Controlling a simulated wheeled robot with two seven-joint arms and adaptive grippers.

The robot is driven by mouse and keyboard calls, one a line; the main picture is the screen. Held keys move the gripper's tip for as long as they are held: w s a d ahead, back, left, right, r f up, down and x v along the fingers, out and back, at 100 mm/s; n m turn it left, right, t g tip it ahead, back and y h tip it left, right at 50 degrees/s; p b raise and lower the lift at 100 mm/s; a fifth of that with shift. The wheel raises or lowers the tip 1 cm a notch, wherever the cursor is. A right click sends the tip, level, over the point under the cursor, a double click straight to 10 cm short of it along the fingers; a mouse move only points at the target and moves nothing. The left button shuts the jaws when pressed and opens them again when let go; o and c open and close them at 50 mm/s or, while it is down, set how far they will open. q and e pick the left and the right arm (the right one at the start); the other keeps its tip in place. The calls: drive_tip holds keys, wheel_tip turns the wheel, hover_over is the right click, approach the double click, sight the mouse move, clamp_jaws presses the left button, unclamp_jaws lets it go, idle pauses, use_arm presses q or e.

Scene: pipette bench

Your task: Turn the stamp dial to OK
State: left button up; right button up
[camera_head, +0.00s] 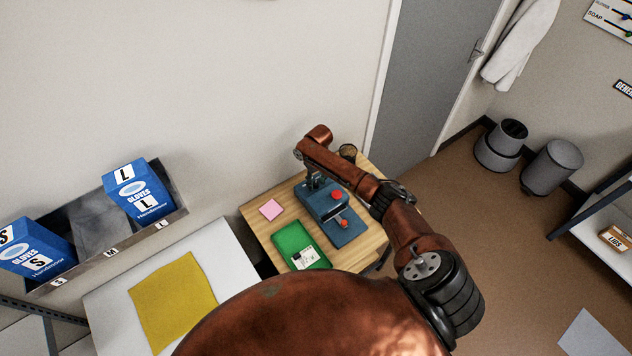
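A blue stamp machine (338,235) with two red parts, one near its middle and one at its front, stands on a small wooden table (262,222). My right arm reaches over the table from the lower right. My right gripper (314,184) points down at the back left end of the machine, very close to it or touching. Its fingers are small and dark here, so I cannot tell whether they are open or shut. I cannot make out the dial or its marks; the gripper and wrist may cover them. My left gripper is out of view.
A green pad or folder (288,238) with a white label and a pink note (271,209) lie left of the machine. A dark round cup (348,152) stands at the table's back. A yellow cloth (172,302) lies on the white table beside glove boxes (137,192).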

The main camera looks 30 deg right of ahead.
drive_tip(key=shift+f, duration=0.1)
drive_tip(key=c, duration=0.7)
clamp_jaws()
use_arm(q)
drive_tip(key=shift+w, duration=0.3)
